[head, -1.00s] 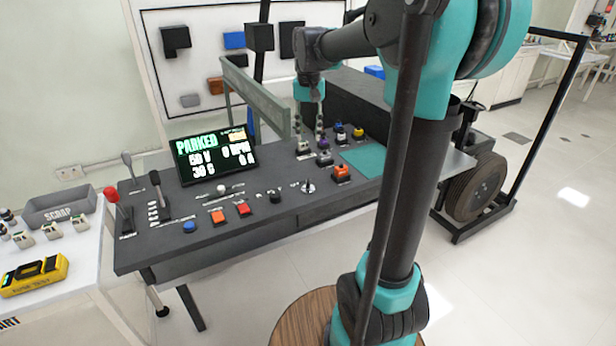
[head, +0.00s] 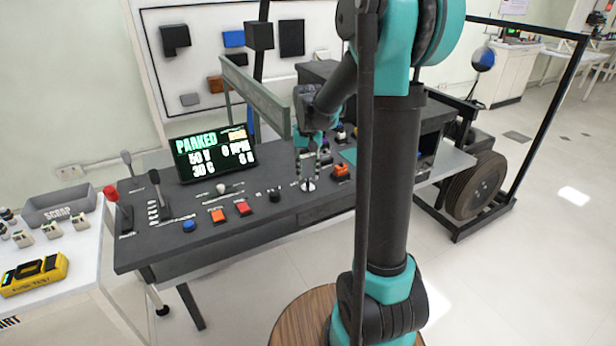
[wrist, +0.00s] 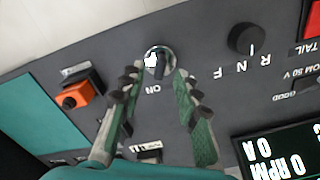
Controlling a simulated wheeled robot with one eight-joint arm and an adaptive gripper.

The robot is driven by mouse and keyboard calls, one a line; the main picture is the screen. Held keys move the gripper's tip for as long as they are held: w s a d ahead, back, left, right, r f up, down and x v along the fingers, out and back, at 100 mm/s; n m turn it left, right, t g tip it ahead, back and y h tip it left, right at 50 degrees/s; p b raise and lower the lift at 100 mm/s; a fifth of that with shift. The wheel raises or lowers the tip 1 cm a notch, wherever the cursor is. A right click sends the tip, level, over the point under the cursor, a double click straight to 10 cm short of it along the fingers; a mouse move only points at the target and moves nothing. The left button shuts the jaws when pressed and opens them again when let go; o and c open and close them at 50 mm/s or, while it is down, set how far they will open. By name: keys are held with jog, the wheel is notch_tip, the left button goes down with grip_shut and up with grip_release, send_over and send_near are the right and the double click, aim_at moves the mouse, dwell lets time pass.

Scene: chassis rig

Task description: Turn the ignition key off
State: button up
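The ignition key (head: 308,186) is on the grey console, on a pale round base. In the wrist view the dark key (wrist: 160,64) stands at the top middle, and its bar points roughly toward the "ON" lettering (wrist: 153,89), which appears upside down. My gripper (head: 308,163) is above the key, pointing down. In the wrist view my gripper (wrist: 157,76) is open, with one finger on each side of the key and a gap showing on both sides. I cannot tell how far the fingertips are above the console.
An orange switch (wrist: 76,95) sits close beside the left finger in the wrist view. A black selector knob (wrist: 246,39) is to the right. A grey raised bar (head: 256,98) stands behind.

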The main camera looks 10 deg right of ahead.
jog(key=shift+f, duration=0.95)
grip_shut()
